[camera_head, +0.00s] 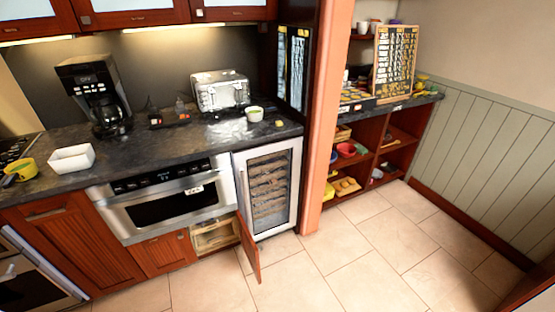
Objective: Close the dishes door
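A low cabinet under the built-in microwave drawer stands open, and its pale inside (213,238) shows. Its red-brown wooden door (249,248) sticks out into the room, seen almost edge-on, on the right of the opening beside the wine cooler. The closed twin door (163,254) is to the left of the opening. Whether dishes lie inside is too small to tell. Neither of my grippers is in view.
The microwave drawer (167,196) is shut above the cabinet. The glass-fronted wine cooler (269,187) stands right of the open door. The dark counter (150,149) holds a coffee maker, toaster and bowls. The tiled floor (340,262) in front is clear.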

